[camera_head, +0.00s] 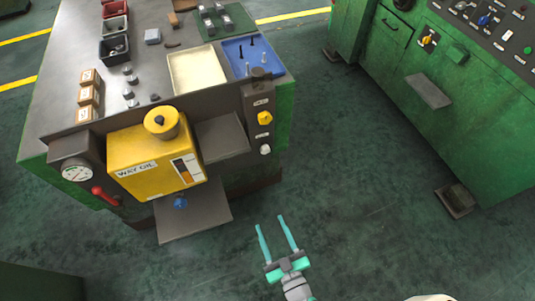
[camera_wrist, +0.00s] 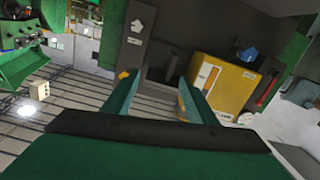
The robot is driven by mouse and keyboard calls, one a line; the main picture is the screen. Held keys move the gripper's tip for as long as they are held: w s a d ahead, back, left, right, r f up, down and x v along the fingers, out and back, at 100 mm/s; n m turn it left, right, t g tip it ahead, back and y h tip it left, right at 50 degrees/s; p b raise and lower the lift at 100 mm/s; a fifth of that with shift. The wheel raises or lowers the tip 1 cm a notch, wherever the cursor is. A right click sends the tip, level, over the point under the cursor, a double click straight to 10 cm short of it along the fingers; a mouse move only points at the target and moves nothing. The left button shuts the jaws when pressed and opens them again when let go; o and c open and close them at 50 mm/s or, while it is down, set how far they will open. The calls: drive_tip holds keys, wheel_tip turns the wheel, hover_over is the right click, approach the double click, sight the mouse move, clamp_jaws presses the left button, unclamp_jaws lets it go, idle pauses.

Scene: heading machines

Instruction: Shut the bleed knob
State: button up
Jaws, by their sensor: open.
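A yellow way oil tank (camera_head: 158,160) hangs on the front of the green bench. A blue knob (camera_head: 180,202) sits below it, above a grey drip shelf (camera_head: 195,222). A yellow knob (camera_head: 265,118) and a small white knob (camera_head: 265,149) are on a dark panel to the right. Their labels are too small to read, so I cannot tell which is the bleed knob. My gripper (camera_head: 277,224) is open and empty, right of and apart from the tank and knobs. In the wrist view the tank (camera_wrist: 220,82) and blue knob (camera_wrist: 249,54) appear inverted, beyond my right finger.
A red lever (camera_head: 105,195) and a gauge (camera_head: 76,171) are left of the tank. A grey plate (camera_head: 221,137) juts out right of the tank. A green machine (camera_head: 440,110) stands at right. The floor between is clear.

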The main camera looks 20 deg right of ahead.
drive_tip(key=w+d+f, duration=0.4)
drive_tip(key=w+d, duration=0.2)
drive_tip(key=w, duration=0.4)
drive_tip(key=m, duration=0.2)
approach(266, 152)
drive_tip(key=shift+t, duration=0.3)
drive_tip(key=shift+w+a+f, duration=0.1)
drive_tip(key=shift+w+f, duration=0.05)
drive_tip(key=shift+w, duration=2.1)
drive_tip(key=shift+w+a+f, duration=0.15)
drive_tip(key=shift+w+f, duration=0.05)
drive_tip(key=shift+w, duration=2.05)
drive_tip(key=shift+c, duration=0.4)
drive_tip(key=c, duration=1)
